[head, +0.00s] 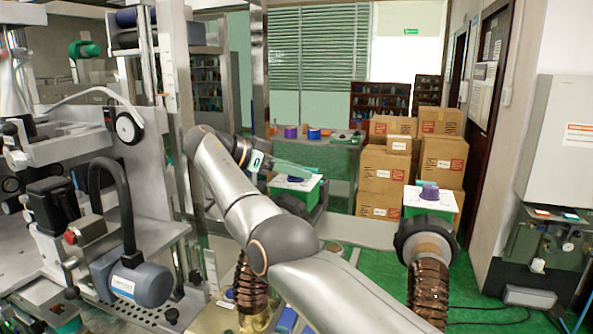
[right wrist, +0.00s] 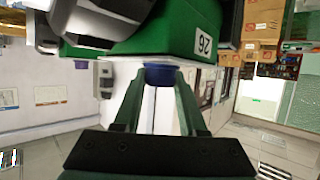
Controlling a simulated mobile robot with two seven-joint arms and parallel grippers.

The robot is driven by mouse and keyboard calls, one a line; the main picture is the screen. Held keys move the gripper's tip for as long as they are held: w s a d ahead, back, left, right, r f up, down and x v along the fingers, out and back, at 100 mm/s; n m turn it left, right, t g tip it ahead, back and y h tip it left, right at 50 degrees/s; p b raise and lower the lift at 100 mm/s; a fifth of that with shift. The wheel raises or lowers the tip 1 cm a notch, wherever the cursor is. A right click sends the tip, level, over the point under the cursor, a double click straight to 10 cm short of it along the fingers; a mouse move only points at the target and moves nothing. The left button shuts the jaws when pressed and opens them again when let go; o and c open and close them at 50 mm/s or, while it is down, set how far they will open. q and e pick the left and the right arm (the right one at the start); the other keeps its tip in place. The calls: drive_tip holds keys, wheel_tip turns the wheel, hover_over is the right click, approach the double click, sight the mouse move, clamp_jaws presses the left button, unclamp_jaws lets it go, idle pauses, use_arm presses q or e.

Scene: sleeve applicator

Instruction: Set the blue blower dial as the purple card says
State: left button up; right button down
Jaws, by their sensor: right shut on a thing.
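The blue blower dial (head: 295,179) sits on the white top of a green blower box (head: 287,192) in the middle of the head view. In the right wrist view, which is upside down, the blue dial (right wrist: 160,74) is between my right fingertips, under the green box (right wrist: 150,38) with a number label. My right gripper (head: 308,173) has green fingers and is shut on the blue dial; the fingers partly cover it. A second green blower on the right carries a purple dial (head: 429,191). I cannot make out the purple card. My left gripper is not in view.
A machine with a grey-blue motor (head: 138,284) and a red button fills the left. Copper-coloured hoses (head: 428,287) hang below the blowers. Cardboard boxes (head: 441,160) are stacked behind. A back table holds a purple roll (head: 290,132) and a blue roll (head: 314,133). A white cabinet (head: 560,140) stands right.

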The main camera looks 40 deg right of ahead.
drive_tip(key=shift+r, duration=0.2)
idle(0.3)
drive_tip(key=shift+c, duration=2.2)
unclamp_jaws()
drive_tip(key=shift+f, duration=0.15)
